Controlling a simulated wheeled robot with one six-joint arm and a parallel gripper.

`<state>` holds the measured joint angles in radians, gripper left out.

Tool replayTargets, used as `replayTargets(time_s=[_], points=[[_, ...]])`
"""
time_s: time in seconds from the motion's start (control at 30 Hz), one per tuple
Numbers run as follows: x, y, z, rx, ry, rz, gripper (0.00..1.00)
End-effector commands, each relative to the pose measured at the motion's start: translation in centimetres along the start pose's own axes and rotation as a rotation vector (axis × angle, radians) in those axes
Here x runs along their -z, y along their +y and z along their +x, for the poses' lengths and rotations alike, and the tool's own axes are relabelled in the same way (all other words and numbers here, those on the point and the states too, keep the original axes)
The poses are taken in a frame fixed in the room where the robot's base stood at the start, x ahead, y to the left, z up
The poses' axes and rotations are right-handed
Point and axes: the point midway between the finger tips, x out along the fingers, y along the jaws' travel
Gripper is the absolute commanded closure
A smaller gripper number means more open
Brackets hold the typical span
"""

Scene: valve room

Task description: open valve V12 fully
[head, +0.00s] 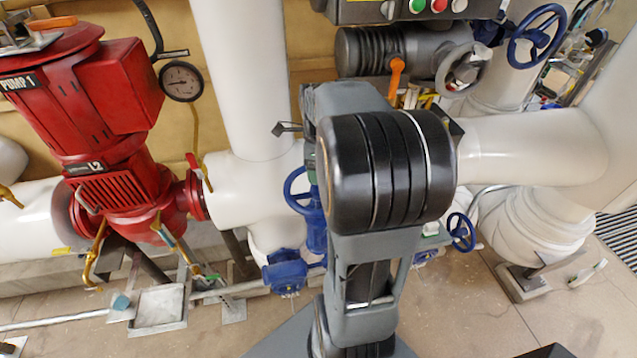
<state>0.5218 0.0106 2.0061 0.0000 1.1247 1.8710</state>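No label reading V12 is legible, so I cannot tell which valve it is. A blue handwheel (298,190) on a blue valve body shows just left of my arm, partly covered by it. A smaller blue handwheel (461,232) shows right of my arm, low down. A larger blue handwheel (535,37) is at the upper right. A grey handwheel (463,70) sits on a dark actuator left of that one. My arm fills the middle and hides what is behind it. My gripper is mostly or wholly hidden there; I cannot make out its fingertips.
A red pump (105,110) labelled PUMP 1 stands at the left, with a pressure gauge (181,82) beside it. Thick white pipes (240,80) run behind my arm. A control box (420,10) with buttons is at the top.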

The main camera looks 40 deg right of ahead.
Motion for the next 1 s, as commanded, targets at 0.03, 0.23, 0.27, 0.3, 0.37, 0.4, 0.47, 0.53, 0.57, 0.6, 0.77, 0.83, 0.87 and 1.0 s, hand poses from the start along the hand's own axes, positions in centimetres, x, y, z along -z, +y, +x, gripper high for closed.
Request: replayTargets(time_s=[0.03, 0.23, 0.27, 0.3, 0.37, 0.4, 0.47, 0.53, 0.57, 0.6, 0.77, 0.83, 0.87, 1.0], points=[[0.0, 0.0, 0.0, 0.000, 0.000, 0.000, 0.28], [0.0, 0.0, 0.7, -0.001, 0.000, -0.002, 0.28], [0.0, 0.0, 0.9, -0.001, 0.000, -0.002, 0.28], [0.0, 0.0, 1.2, -0.001, 0.000, -0.002, 0.28], [0.0, 0.0, 1.7, -0.001, 0.000, -0.002, 0.28], [0.0, 0.0, 2.0, -0.001, 0.000, -0.002, 0.28], [0.0, 0.0, 2.6, -0.001, 0.000, -0.002, 0.28], [0.0, 0.0, 3.2, -0.001, 0.000, -0.002, 0.28], [0.0, 0.0, 3.4, -0.001, 0.000, -0.002, 0.28], [0.0, 0.0, 3.8, -0.001, 0.000, -0.002, 0.28], [0.0, 0.0, 5.1, -0.001, 0.000, -0.002, 0.28], [0.0, 0.0, 5.7, -0.002, 0.000, -0.002, 0.28], [0.0, 0.0, 6.0, -0.002, 0.001, -0.002, 0.28], [0.0, 0.0, 6.6, -0.002, 0.000, -0.002, 0.28]])
